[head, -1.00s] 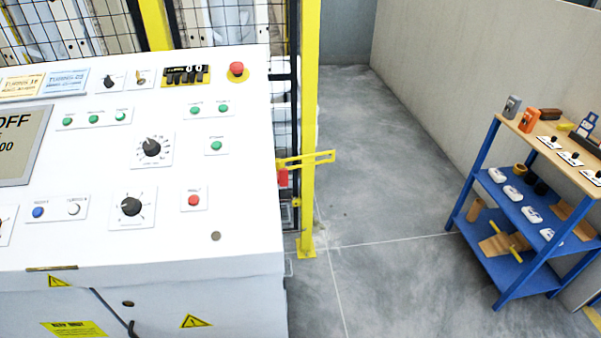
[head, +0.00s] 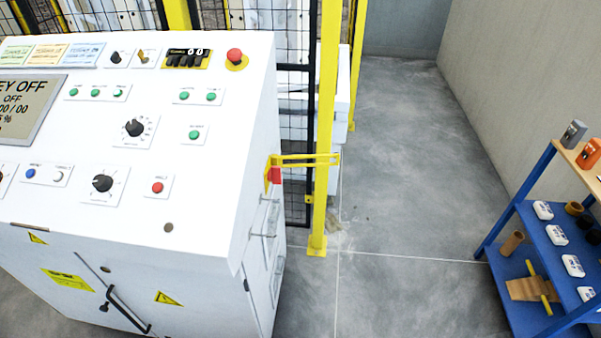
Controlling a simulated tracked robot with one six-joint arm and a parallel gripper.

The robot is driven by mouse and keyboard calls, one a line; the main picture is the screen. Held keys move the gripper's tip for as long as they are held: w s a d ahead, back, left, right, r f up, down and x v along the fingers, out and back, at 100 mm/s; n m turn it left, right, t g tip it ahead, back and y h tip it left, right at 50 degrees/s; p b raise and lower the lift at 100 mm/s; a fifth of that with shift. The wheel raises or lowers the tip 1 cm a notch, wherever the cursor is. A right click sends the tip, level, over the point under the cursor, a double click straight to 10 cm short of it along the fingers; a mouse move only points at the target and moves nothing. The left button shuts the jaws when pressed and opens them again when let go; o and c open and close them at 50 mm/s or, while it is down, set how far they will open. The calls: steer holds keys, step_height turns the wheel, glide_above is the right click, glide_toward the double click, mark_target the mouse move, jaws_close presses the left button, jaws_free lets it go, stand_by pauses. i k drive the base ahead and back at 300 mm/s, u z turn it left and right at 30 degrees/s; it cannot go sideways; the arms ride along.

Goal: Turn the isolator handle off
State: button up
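A white control console (head: 205,220) fills the left of the head view. On its right side wall, near the top, is a small red part on yellow (head: 274,175), which looks like the isolator handle. It is seen nearly edge-on, so its off or on position cannot be told. A yellow bar frame (head: 305,160) sticks out beside it toward the yellow post. The console display (head: 25,108) reads "KEY OFF" in part. My gripper is not in view.
A yellow fence post (head: 325,130) and black mesh stand behind and right of the console. A blue shelf rack (head: 517,215) with small items stands at the right. Grey floor (head: 410,190) between them is clear. A black handle (head: 128,312) is on the console front.

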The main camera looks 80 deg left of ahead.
mark_target(274, 174)
steer(key=i, duration=0.65)
steer(key=u, duration=3.25)
steer(key=i, duration=0.75)
